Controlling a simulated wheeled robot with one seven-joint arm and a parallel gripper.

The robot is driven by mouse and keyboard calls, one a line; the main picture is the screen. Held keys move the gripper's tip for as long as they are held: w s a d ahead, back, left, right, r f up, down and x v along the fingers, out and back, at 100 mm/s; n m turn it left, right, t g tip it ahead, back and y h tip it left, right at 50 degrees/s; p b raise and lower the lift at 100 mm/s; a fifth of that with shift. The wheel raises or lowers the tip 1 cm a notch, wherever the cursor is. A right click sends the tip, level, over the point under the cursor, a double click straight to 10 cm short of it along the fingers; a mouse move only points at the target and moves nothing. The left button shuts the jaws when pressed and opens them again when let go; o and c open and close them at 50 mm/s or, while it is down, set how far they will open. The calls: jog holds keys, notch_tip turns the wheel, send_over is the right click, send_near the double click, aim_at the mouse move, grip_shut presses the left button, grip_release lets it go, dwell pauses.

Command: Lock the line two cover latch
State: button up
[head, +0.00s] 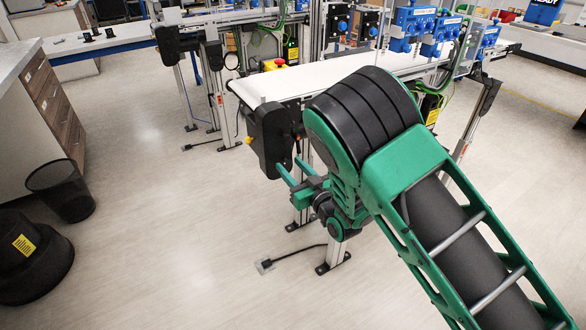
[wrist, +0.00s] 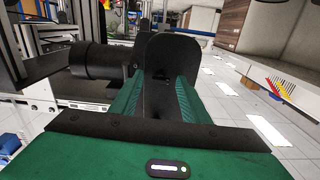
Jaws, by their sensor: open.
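A black end cover (head: 268,140) hangs on the near end of a white belt conveyor (head: 330,75). A small yellow part (head: 249,141) sticks out from its left side; I cannot tell whether it is the latch. My gripper (head: 287,163) is open, its two green fingers pointing at the cover's lower right side. In the wrist view my gripper (wrist: 160,88) has the black cover (wrist: 172,60) directly ahead, filling the space beyond and between the fingers. I cannot tell whether they touch it. No latch shows clearly there.
A black motor cylinder (wrist: 92,60) lies left of the fingers in the wrist view. A yellow box with a red button (head: 275,63) sits beside the belt. Conveyor legs (head: 335,250) stand below. A bin (head: 62,190) and drawers (head: 48,90) are left; the floor between is clear.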

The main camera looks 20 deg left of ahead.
jog(key=c, duration=1.1)
jog(key=shift+o, duration=0.2)
jog(key=shift+d, duration=0.1)
jog(key=m, duration=1.7)
jog(key=shift+w+r, duration=0.1)
jog(key=shift+w, duration=0.1)
jog(key=shift+m, duration=0.4)
